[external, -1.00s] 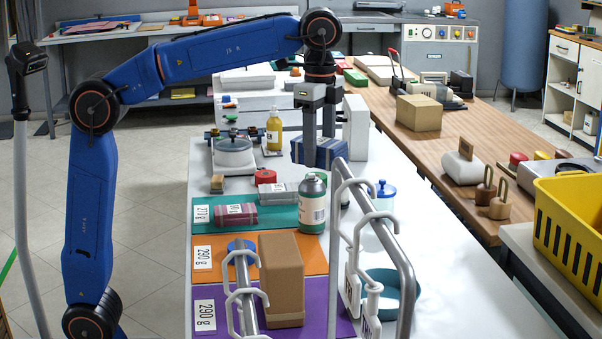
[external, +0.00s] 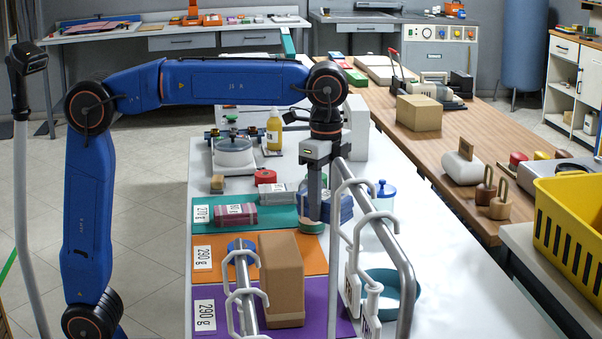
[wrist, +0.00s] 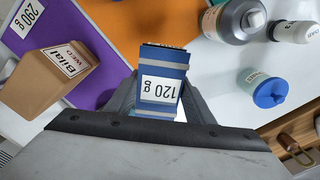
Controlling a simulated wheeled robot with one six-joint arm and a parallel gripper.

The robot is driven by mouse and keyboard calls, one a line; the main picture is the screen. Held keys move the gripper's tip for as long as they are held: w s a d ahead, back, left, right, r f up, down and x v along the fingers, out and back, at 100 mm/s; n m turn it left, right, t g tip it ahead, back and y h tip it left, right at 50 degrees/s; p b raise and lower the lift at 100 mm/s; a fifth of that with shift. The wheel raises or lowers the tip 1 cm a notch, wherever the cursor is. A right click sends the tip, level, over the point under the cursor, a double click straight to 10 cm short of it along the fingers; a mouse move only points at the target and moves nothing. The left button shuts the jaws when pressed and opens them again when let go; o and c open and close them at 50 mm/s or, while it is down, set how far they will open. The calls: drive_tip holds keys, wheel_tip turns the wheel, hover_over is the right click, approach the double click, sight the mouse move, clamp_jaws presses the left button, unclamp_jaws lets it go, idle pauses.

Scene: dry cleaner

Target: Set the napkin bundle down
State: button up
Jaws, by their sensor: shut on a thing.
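The napkin bundle (external: 344,207) is blue and striped. In the wrist view, the bundle (wrist: 163,65) carries a white label reading 120 g. My gripper (external: 324,212) points down and is shut on it; the jaws (wrist: 158,92) show at both sides of the bundle. It appears held above the white table (external: 420,260), near the right ends of the teal mat (external: 283,213) and orange mat (external: 218,268). One finger and the rail in front hide part of the bundle in the external view. A purple mat (external: 322,300) lies nearest the camera.
A red-grey bundle (external: 236,216) lies on the teal mat. A grey bottle (wrist: 232,20) and blue-lidded jar (wrist: 265,90) stand nearby. A metal rail with hooks (external: 385,240) rises in front.

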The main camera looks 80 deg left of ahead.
sight(324, 258)
drive_tip(key=shift+f, duration=5.15)
drive_tip(key=shift+f, duration=0.15)
drive_tip(key=o, duration=1.1)
wheel_tip(324, 258, up, 12)
drive_tip(key=shift+r, duration=0.15)
drive_tip(key=shift+s, duration=0.1)
drive_tip(key=s+a+f+n+t+h, duration=0.1)
drive_tip(key=s+a+f+n, duration=0.2)
drive_tip(key=s, duration=0.8)
drive_tip(key=s+f+n+t+h, duration=0.1)
drive_tip(key=s+f+n, duration=0.3)
drive_tip(key=s, duration=0.7)
drive_tip(key=s+a+f+n, duration=0.2)
drive_tip(key=s+f+n, duration=0.15)
drive_tip(key=s, duration=0.85)
drive_tip(key=s+a+f+m+t+y, duration=0.1)
drive_tip(key=a+f+t+y, duration=0.1)
drive_tip(key=a+f, duration=0.4)
wheel_tip(324, 258, down, 4)
drive_tip(key=shift+s+a+r+t, duration=0.15)
drive_tip(key=shift+s+a+t, duration=0.15)
drive_tip(key=shift+s+t, duration=0.1)
